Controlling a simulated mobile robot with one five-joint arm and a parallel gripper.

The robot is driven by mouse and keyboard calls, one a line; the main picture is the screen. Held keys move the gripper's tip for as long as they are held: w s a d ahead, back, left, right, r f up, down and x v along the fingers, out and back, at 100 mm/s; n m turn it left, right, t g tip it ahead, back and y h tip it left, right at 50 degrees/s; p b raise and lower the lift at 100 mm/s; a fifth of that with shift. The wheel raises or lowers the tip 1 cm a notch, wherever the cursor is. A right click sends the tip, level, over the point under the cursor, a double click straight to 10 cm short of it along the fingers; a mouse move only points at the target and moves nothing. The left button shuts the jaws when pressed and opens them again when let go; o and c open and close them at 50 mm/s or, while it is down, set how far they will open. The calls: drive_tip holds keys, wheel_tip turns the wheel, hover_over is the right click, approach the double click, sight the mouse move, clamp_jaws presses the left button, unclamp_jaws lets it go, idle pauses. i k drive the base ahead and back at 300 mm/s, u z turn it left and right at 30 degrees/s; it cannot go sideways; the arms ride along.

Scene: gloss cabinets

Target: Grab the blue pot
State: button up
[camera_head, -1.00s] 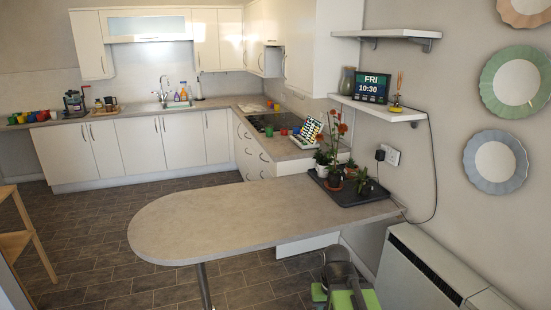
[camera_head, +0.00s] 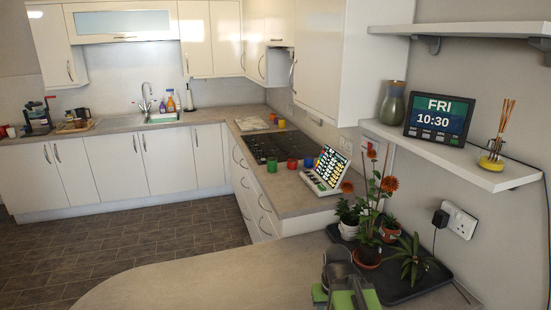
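Several small coloured pots stand on the counter by the hob. A green pot (camera_head: 271,165) and a red pot (camera_head: 292,164) stand at its near edge, with a small blue pot (camera_head: 308,162) just right of the red one, beside the tilted game board. My folded arm, grey and green, shows at the bottom edge, above the near worktop and far from the pots. My gripper (camera_head: 345,290) is only partly visible there, and its fingers cannot be made out. Nothing is seen held in it.
The rounded worktop (camera_head: 190,283) lies in front, mostly bare. A dark tray (camera_head: 415,288) with potted plants stands at its right. The tilted game board (camera_head: 328,170) is close to the pots. Shelves with a clock (camera_head: 438,117) jut from the right wall. Open floor (camera_head: 130,250) lies left.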

sight(308, 161)
drive_tip(key=i, duration=0.85)
drive_tip(key=u, duration=0.1)
